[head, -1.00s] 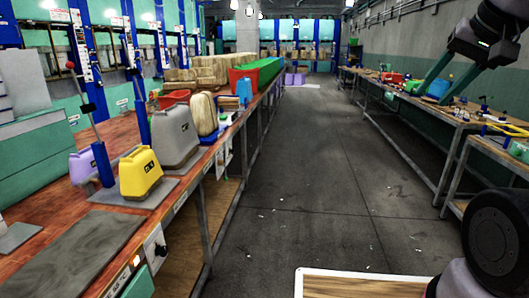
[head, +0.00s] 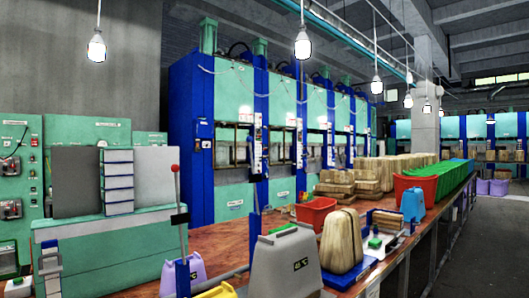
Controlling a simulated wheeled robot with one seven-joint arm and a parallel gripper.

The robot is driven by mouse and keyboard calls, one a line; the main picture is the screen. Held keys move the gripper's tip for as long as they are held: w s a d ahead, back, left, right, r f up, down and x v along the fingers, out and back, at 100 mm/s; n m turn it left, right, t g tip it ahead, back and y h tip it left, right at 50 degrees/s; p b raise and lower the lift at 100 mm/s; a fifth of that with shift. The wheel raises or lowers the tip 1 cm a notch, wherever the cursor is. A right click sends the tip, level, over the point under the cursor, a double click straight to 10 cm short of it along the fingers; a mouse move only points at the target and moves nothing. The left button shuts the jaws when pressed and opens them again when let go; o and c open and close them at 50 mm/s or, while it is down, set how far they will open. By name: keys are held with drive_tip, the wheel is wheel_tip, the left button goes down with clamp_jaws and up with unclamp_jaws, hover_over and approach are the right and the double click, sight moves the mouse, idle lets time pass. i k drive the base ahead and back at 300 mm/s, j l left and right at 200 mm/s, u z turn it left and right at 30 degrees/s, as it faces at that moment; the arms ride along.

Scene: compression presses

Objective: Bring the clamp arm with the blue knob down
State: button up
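A lever with a red knob (head: 175,168) stands upright at the left end of the wooden bench. My gripper is not in view.
A grey case (head: 281,262), a lilac case (head: 184,271) and a tan block (head: 342,240) stand on the near bench, with a red bin (head: 316,213) and a blue container (head: 412,204) farther along. Blue-framed presses (head: 235,130) line the back. Floor (head: 482,245) shows at right.

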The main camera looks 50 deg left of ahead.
sight(253, 177)
drive_tip(key=i+j+z, duration=0.25)
drive_tip(key=i, duration=0.5)
drive_tip(key=i+z, duration=0.1)
drive_tip(key=z, duration=0.25)
drive_tip(key=i+z, duration=0.1)
drive_tip(key=z, duration=0.25)
drive_tip(key=i+z, duration=0.1)
drive_tip(key=z, duration=0.25)
drive_tip(key=j+z, duration=0.1)
drive_tip(key=z, duration=0.45)
drive_tip(key=i+j+z, duration=0.1)
drive_tip(key=z, duration=0.5)
drive_tip(key=j+z, duration=0.15)
drive_tip(key=z, duration=0.4)
drive_tip(key=j+z, duration=0.1)
drive_tip(key=z, duration=0.45)
drive_tip(key=j+z, duration=0.1)
drive_tip(key=z, duration=0.5)
drive_tip(key=k+z, duration=0.1)
drive_tip(key=z, duration=0.45)
drive_tip(key=k+j+z, duration=0.1)
drive_tip(key=z, duration=0.45)
drive_tip(key=k+z, duration=0.1)
drive_tip(key=z, duration=0.45)
